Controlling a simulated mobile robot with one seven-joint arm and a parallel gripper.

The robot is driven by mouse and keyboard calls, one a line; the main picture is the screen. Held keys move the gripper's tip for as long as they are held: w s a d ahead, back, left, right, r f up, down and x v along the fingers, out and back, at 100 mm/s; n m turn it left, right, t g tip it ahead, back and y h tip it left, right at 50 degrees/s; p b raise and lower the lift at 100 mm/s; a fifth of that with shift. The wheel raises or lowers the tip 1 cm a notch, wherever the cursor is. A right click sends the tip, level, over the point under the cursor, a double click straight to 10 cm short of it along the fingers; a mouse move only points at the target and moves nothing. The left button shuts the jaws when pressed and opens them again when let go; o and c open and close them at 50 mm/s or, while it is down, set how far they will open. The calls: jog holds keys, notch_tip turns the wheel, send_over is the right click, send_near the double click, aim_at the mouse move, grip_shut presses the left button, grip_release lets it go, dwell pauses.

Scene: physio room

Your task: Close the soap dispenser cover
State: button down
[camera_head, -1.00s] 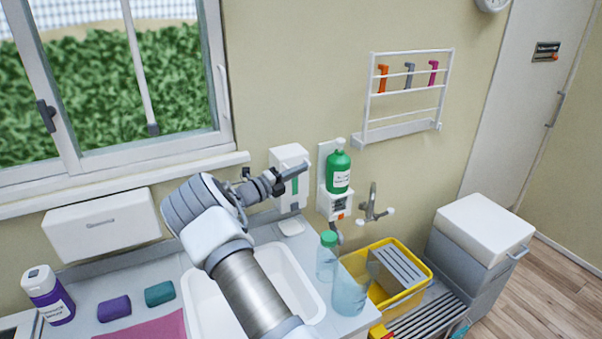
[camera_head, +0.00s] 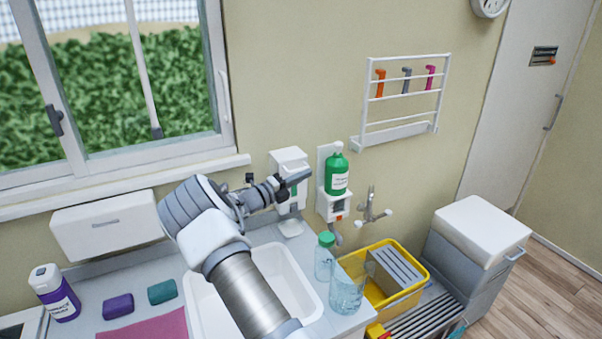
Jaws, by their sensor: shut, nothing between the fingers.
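A white soap dispenser (camera_head: 288,158) is fixed to the wall behind the sink, with a narrow green strip on its front. My gripper (camera_head: 300,178) is shut and empty. It is in front of the dispenser in the picture and hides part of its front. I cannot tell whether the fingers touch the cover, or how far the cover stands open.
A green bottle (camera_head: 337,174) sits in a wall holder just right of the dispenser. Below are a tap (camera_head: 370,205), a green-capped bottle (camera_head: 325,258), a clear jug (camera_head: 347,292) and a yellow crate (camera_head: 412,290). The sink (camera_head: 300,282) lies under my arm.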

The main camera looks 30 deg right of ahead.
jog(key=s+a+b, duration=0.2)
jog(key=a, duration=0.8)
jog(key=shift+r, duration=0.25)
